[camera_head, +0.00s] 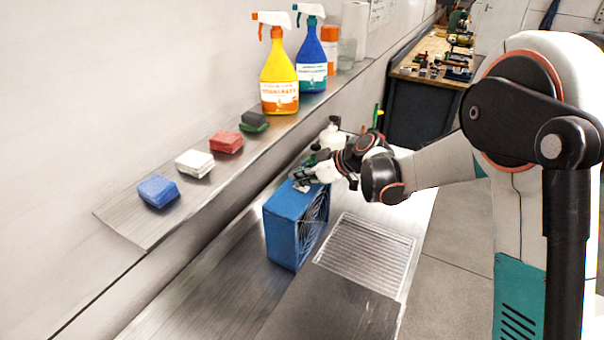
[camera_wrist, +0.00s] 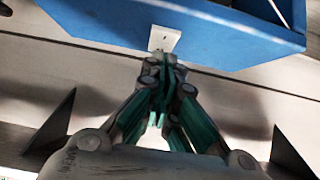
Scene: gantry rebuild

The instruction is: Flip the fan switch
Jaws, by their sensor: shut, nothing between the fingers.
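The blue box-shaped fan (camera_head: 283,228) stands on the metal counter below the shelf, with its round grille (camera_head: 313,226) facing right. In the wrist view, the blue fan body (camera_wrist: 225,42) fills the top, and a small white switch plate (camera_wrist: 164,38) sits at its lower edge. My gripper (camera_head: 303,182) is over the top of the fan in the head view. In the wrist view, the fingertips of my gripper (camera_wrist: 167,72) are closed together, empty, and just below the switch plate. I cannot tell whether they touch it. The switch's position is too small to read.
A shelf (camera_head: 135,222) along the wall holds blue, white, red and dark sponges and yellow and blue spray bottles (camera_head: 279,80). A metal drain grate (camera_head: 368,255) lies right of the fan. A white bottle (camera_head: 332,135) stands behind my gripper.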

